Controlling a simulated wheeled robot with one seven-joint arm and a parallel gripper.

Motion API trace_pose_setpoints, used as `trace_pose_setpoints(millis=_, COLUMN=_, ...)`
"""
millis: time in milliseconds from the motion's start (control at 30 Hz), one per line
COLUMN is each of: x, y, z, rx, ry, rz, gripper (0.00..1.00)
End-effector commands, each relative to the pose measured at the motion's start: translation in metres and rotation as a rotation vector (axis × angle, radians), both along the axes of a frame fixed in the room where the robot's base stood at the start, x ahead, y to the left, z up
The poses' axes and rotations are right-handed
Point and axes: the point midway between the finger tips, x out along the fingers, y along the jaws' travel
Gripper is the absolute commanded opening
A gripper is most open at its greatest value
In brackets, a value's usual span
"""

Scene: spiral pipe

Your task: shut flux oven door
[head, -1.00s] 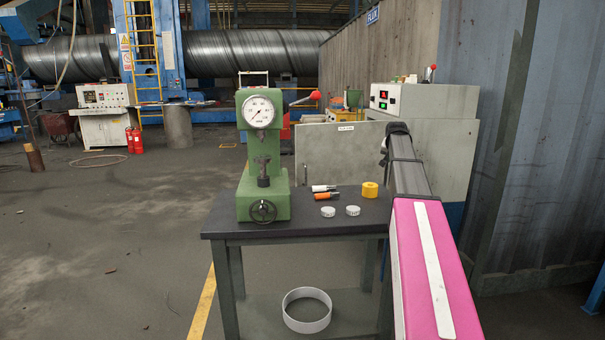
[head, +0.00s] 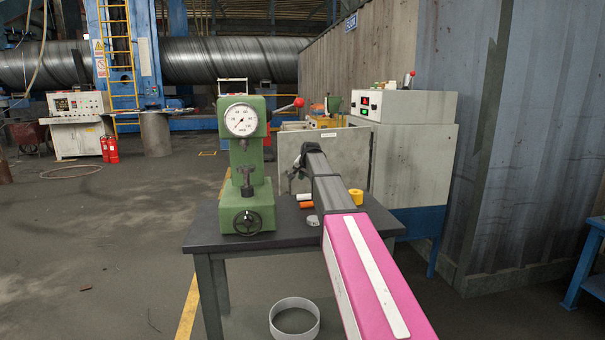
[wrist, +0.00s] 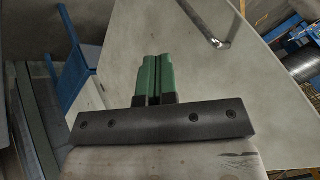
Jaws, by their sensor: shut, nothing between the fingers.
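The flux oven (head: 425,150) is the grey cabinet on blue legs at the right in the head view, with a lit panel on top. Its door (head: 350,160) stands open, a flat grey panel with a small label, swung out to the left. In the wrist view the pale door (wrist: 240,90) fills much of the picture, with its bent metal handle (wrist: 205,25) at the top. My gripper (head: 296,172) is in front of the door's left part. In the wrist view its green fingers (wrist: 153,62) are together and empty, below and left of the handle. Contact with the door is unclear.
A dark bench (head: 215,233) carries a green hardness tester (head: 246,170), a yellow ring (head: 356,197) and small parts, close under my arm. A white ring (head: 294,318) lies on its lower shelf. A corrugated wall (head: 540,130) stands at the right.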

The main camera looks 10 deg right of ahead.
Motion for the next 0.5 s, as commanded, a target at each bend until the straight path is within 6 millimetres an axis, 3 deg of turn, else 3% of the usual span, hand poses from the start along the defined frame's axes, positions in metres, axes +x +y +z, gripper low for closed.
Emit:
trace_pose_setpoints(millis=267, x=0.033, y=0.006, z=-0.041, rx=-0.001, ry=0.000, rz=0.000, gripper=0.00)
trace_pose_setpoints(millis=500, x=0.051, y=0.029, z=-0.038, rx=-0.002, ry=-0.001, rz=0.001, gripper=0.00)
